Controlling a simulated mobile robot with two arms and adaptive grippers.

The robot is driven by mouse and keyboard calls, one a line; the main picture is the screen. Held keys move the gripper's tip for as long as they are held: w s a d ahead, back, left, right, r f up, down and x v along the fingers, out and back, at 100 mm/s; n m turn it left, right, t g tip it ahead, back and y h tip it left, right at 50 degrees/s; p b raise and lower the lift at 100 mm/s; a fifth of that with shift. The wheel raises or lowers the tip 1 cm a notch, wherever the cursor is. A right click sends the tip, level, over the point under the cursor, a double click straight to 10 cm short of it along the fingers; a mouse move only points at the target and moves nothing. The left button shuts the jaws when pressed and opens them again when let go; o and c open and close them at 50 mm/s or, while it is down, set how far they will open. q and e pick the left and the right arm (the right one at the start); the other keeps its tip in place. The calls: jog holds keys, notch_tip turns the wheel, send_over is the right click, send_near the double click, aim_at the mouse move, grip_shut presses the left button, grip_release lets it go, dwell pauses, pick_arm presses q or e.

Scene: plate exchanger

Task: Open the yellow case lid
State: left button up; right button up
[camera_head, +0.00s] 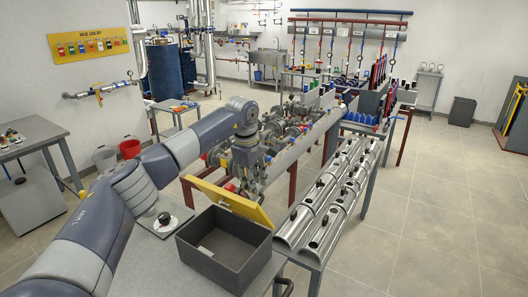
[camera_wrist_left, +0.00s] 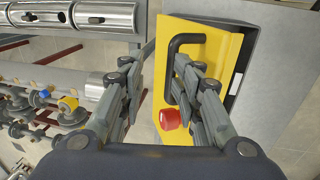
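The grey case (camera_head: 222,250) stands on the workbench with its dark inside showing. Its yellow lid (camera_head: 228,199) is swung up along the far side, tilted open. My left gripper (camera_head: 250,183) is just behind the raised lid, fingers pointing down. In the left wrist view the yellow lid (camera_wrist_left: 222,50) has a black handle (camera_wrist_left: 175,65) beside the right finger. My left gripper (camera_wrist_left: 152,65) is open there, with a clear gap between its fingers. Contact between the right finger and the handle is hard to tell. My right gripper is in neither view.
A red knob (camera_wrist_left: 171,119) shows close to the right finger. Shiny metal tubes (camera_head: 322,200) lie right of the case, and piping with valves (camera_head: 290,125) is behind it. A small device with a black knob (camera_head: 165,222) sits left of the case. Open floor (camera_head: 440,215) is at right.

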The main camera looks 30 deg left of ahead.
pick_arm(q)
jog(key=w+r+p, duration=0.5)
jog(key=r, duration=0.1)
jog(key=shift+w+d+p, duration=0.2)
jog(key=shift+w+p, duration=0.1)
jog(key=shift+p, duration=0.1)
dwell(0.3)
dwell(0.4)
notch_tip(320, 180, up, 12)
jog(key=s, duration=0.2)
jog(key=shift+s+a, duration=0.15)
jog(key=shift+f, duration=0.15)
dwell(0.4)
